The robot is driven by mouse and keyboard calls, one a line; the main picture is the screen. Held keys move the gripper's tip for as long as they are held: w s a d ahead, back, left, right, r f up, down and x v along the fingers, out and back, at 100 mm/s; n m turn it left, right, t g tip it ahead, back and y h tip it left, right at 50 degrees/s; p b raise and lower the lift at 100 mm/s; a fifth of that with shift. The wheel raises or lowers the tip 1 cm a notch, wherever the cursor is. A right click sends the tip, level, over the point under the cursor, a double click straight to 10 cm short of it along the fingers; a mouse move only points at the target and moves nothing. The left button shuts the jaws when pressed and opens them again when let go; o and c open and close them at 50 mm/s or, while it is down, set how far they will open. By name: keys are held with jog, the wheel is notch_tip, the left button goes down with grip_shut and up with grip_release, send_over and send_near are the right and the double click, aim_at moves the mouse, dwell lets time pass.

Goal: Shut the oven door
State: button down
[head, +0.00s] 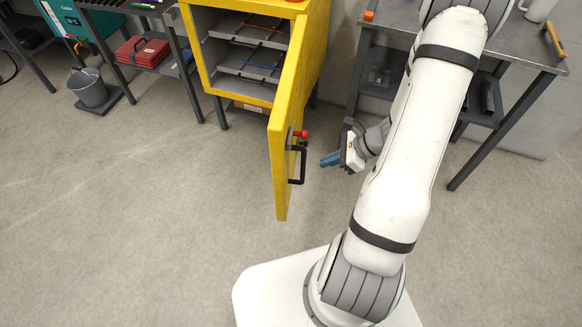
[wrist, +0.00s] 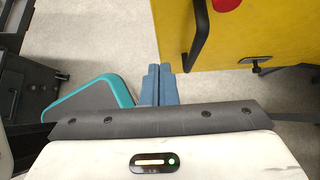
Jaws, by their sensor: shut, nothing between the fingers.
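The yellow oven (head: 319,50) stands at the back centre with its front open and racks showing inside. Its yellow door (head: 283,165) stands wide open, swung out towards me. The black handle (head: 299,163) and a red knob (head: 302,134) are on the door's outer face. My gripper (head: 324,161) has blue fingers, shut and empty, just right of the handle with a small gap. In the wrist view the fingertips (wrist: 160,70) are left of the handle (wrist: 197,40) and the yellow door (wrist: 270,30), apart from both. The latch side is partly out of that view.
A grey workbench (head: 500,45) stands at the right behind my arm. A bench with a red toolbox (head: 143,52) and a grey bucket (head: 90,88) are at the back left. The floor (head: 140,210) left of the door is clear. A teal-edged grey object (wrist: 95,105) shows in the wrist view.

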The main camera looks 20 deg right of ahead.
jog(key=w+a+f, duration=0.4)
jog(key=a+f, duration=0.1)
jog(key=a, duration=0.3)
jog(key=shift+a+f, duration=0.3)
jog(key=shift+a, duration=0.1)
